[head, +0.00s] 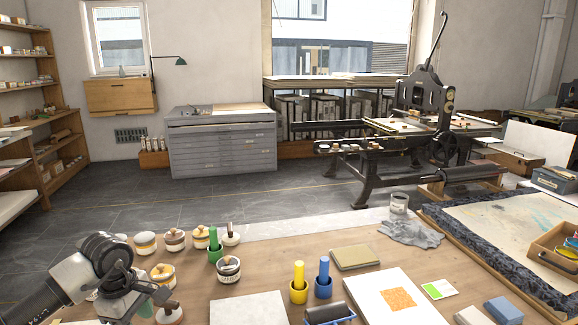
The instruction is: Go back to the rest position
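My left arm comes in from the lower left, over the near left part of the wooden table (255,262). My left gripper (160,297) is dark and small in the head view, just above or in front of a lidded jar (170,317) at the near edge. I cannot tell whether its fingers are open or shut, or whether they touch the jar. My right gripper is not in view.
Several jars, including a white one (146,243), crowd around my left arm. Green (215,245), yellow (299,282) and blue (323,278) handled tools stand right of it. A roller (330,313) lies nearby. A press (425,125) stands beyond open floor.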

